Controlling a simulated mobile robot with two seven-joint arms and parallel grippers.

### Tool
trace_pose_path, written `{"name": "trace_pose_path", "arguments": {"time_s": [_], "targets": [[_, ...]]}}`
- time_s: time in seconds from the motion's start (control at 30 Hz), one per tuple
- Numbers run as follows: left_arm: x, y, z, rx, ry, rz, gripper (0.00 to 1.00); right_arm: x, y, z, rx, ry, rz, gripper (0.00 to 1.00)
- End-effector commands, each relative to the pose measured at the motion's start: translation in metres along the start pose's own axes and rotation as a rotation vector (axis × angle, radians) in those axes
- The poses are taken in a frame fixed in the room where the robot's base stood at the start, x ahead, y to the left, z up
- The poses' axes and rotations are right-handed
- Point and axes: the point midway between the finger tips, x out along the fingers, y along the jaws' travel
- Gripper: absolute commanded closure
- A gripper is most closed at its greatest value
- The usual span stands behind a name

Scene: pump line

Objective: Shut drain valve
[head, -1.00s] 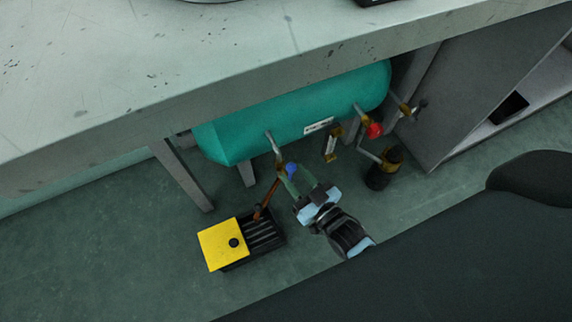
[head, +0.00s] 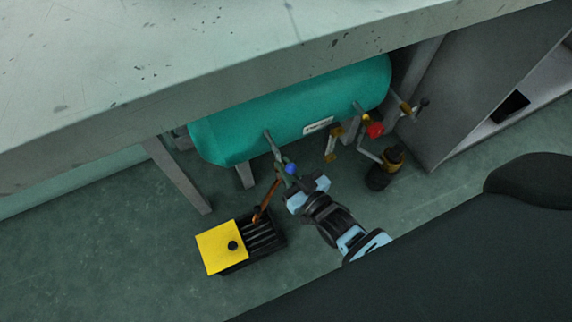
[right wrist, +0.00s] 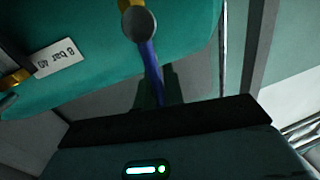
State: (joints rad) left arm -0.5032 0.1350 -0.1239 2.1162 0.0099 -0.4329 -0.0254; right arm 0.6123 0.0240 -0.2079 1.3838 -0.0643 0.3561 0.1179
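The drain valve's blue handle (head: 291,169) shows below the teal tank (head: 240,130), beside a thin pipe coming down from it. My left gripper is not in view.
A copper pipe (head: 267,200) runs down to a black slatted drain box (head: 263,237) with a yellow lid (head: 221,246). A red knob (head: 375,130) and a black-and-brass fitting (head: 384,168) are to the right. The bench top (head: 150,80) overhangs the tank.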

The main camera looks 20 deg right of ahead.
Motion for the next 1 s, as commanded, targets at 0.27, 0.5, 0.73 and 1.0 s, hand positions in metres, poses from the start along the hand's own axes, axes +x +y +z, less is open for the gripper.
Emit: {"name": "trace_pose_path", "arguments": {"time_s": [0.27, 0.5, 0.73, 1.0], "targets": [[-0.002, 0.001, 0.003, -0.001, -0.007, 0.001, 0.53, 0.002, 0.000, -0.006, 0.001, 0.017, -0.001, 1.00], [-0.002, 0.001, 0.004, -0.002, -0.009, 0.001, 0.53, 0.003, 0.004, -0.008, 0.044, 0.030, -0.002, 1.00], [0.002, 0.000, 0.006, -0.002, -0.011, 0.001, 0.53, 0.001, 0.014, -0.008, 0.179, 0.059, -0.005, 1.00], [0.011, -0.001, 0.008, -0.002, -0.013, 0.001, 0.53, -0.001, 0.030, -0.003, 0.423, 0.108, -0.010, 1.00]]}}
